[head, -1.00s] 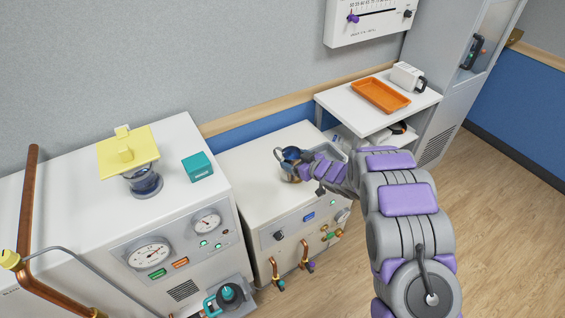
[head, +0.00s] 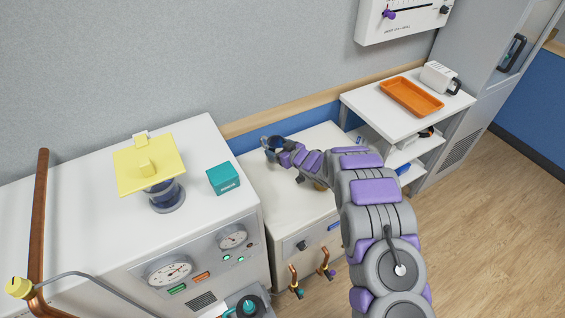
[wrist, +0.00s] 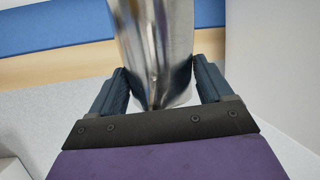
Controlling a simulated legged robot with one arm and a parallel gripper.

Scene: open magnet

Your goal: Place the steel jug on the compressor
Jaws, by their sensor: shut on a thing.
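The steel jug (wrist: 155,50) is a shiny metal body between the two dark fingers of my gripper (wrist: 160,85) in the wrist view. Its upper part is cut off by the frame. In the head view my gripper (head: 272,146) is small, over the back left of a low white cabinet (head: 290,195), and the jug is largely hidden there. I cannot tell whether the jug touches the cabinet top. A taller white unit with gauges (head: 200,255) stands to the left. No readable label shows which one is the compressor.
A yellow-plated device (head: 150,165) and a teal box (head: 223,179) stand on the gauge unit. At right, a shelf (head: 372,104) holds an orange tray (head: 410,97) and a white appliance (head: 440,77). Copper pipes (head: 295,282) stick out at the low cabinet's front.

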